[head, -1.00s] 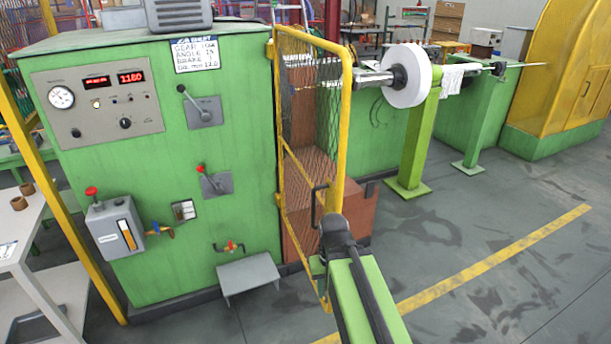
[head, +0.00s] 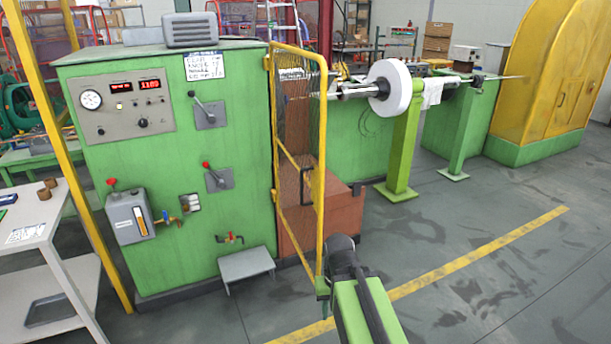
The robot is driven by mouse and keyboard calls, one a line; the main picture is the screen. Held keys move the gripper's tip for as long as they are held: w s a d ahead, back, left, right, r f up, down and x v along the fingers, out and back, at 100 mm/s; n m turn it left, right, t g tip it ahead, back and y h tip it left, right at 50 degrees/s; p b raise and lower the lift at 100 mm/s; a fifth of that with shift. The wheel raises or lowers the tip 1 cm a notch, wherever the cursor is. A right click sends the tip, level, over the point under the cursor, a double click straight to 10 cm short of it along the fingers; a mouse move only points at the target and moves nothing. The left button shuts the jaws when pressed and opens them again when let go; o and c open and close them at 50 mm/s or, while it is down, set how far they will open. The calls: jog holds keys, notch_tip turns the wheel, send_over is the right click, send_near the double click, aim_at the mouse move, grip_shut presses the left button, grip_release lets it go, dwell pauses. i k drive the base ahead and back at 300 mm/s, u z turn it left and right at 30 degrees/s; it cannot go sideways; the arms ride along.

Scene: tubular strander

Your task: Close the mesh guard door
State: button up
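The mesh guard door (head: 298,150) has a yellow tube frame with wire mesh. It is hinged at the right edge of the green cabinet and stands open, swung out toward me. Its black handle (head: 306,186) is on the lower half, near the outer post. My gripper (head: 341,243) is at the end of my green arm, low and just right of the outer post, below the handle. Its fingers are hidden by its dark body, so I cannot tell whether they are open or whether they touch the door.
The green cabinet (head: 245,150) with gauges and levers stands left of the door. A grey step (head: 246,265) sits before it. A reddish-brown box (head: 335,205) is behind the door. A white spool (head: 398,90) hangs on a shaft beyond. The floor at right is clear.

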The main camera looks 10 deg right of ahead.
aim_at(317, 182)
jog(key=u, duration=0.3)
jog(key=i, duration=0.75)
jog(key=u, duration=1.5)
jog(key=k, duration=0.55)
jog(key=u, duration=0.35)
jog(key=i, duration=0.5)
jog(key=u, duration=0.1)
